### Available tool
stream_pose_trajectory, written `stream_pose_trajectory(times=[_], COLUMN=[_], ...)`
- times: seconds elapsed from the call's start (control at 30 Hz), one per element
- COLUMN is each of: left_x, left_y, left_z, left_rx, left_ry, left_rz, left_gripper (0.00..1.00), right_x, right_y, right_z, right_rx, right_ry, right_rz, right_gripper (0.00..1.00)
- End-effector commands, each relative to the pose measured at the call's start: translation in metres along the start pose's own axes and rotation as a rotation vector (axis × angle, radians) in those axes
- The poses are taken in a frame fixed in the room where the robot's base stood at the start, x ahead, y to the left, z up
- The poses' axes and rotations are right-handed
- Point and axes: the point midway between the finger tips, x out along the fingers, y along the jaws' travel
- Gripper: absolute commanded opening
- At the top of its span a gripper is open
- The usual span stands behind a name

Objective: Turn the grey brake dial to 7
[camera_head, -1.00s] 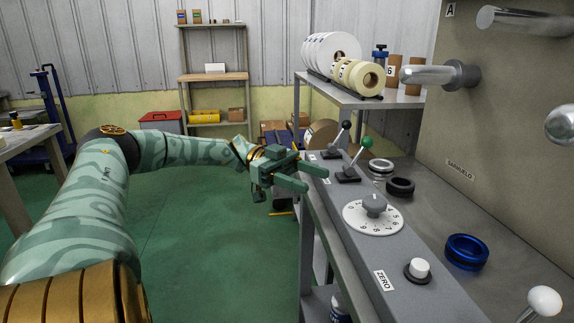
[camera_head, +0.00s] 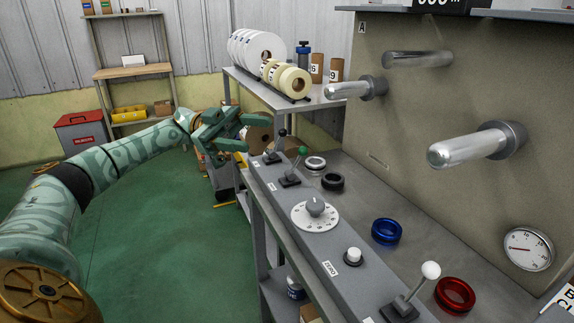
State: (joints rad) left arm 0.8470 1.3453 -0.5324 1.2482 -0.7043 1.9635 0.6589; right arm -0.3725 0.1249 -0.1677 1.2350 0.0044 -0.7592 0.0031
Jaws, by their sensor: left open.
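The grey brake dial (camera_head: 315,207) is a grey knob on a round white numbered plate (camera_head: 302,222), set in the top of the long grey console (camera_head: 283,225). The digits are too small to read the setting surely. My left gripper (camera_head: 243,133) is open and empty. It hangs in the air beyond the far end of the console, up and left of the dial, apart from it. My right gripper is not in view.
Two levers, black-knobbed (camera_head: 282,133) and green-knobbed (camera_head: 302,152), stand between my left gripper and the dial. A white button (camera_head: 354,254) and a white-knobbed lever (camera_head: 430,270) are nearer. Blue (camera_head: 387,231) and red (camera_head: 455,294) rings lie right of the console.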

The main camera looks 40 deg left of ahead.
Motion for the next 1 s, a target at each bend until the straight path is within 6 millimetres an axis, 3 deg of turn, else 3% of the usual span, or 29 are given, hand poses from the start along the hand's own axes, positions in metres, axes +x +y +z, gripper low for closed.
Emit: stream_pose_trajectory(times=[0.03, 0.2, 0.3, 0.43, 0.5, 0.6, 0.77, 1.0], left_x=[0.039, 0.153, 0.182, 0.174, 0.154, 0.131, 0.123, 0.116], left_y=[-0.006, -0.015, -0.026, -0.042, -0.045, -0.054, -0.055, -0.040], left_z=[-0.050, -0.065, -0.056, -0.024, 0.002, 0.011, 0.017, 0.063], left_rx=[0.045, 0.038, 0.034, 0.002, -0.041, -0.081, -0.141, -0.145], left_ry=[-0.026, -0.465, -0.841, -1.288, -1.464, -1.620, -1.680, -1.677], left_rz=[0.102, 0.477, 0.589, 0.583, 0.541, 0.445, 0.361, 0.365], left_gripper=[0.59, 0.59, 0.59, 0.59, 0.59, 0.59, 0.59, 0.59], right_x=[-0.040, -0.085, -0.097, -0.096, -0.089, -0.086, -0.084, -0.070], right_y=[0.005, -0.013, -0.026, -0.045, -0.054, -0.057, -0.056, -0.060], right_z=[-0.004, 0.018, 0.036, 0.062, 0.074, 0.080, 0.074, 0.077], right_rx=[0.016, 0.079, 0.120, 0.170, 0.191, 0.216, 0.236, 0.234], right_ry=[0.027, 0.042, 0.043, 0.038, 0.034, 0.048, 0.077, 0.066], right_rz=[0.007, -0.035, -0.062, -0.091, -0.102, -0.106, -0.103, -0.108], right_gripper=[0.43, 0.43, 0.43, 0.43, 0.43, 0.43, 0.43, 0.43])
